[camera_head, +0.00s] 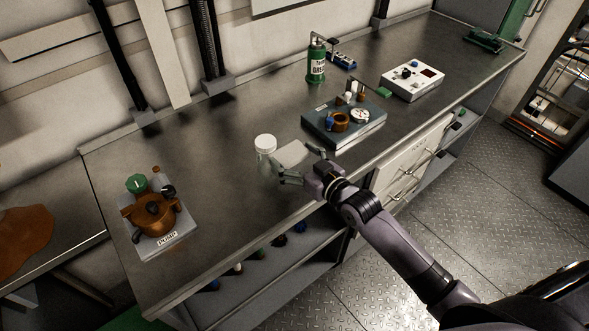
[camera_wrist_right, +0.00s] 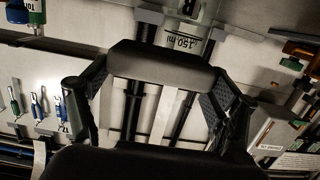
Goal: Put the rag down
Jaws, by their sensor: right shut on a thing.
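The rag (camera_head: 293,153) is a small pale grey cloth low over the bench top, near the middle of the head view. My right gripper (camera_head: 301,166) reaches in over the front edge of the bench. It is shut on the rag, with its fingers at the rag's near right side. Whether the rag touches the bench is hard to tell. In the right wrist view the gripper's dark fingers (camera_wrist_right: 160,100) show, but I cannot make out the rag there. My left gripper is not in view.
A clear jar with a white lid (camera_head: 265,145) stands just left of the rag. The pump (camera_head: 155,213) is at left. A tray of parts (camera_head: 318,127), a green gas can (camera_head: 316,66) and a white device (camera_head: 412,82) stand farther right. Bare bench lies between pump and jar.

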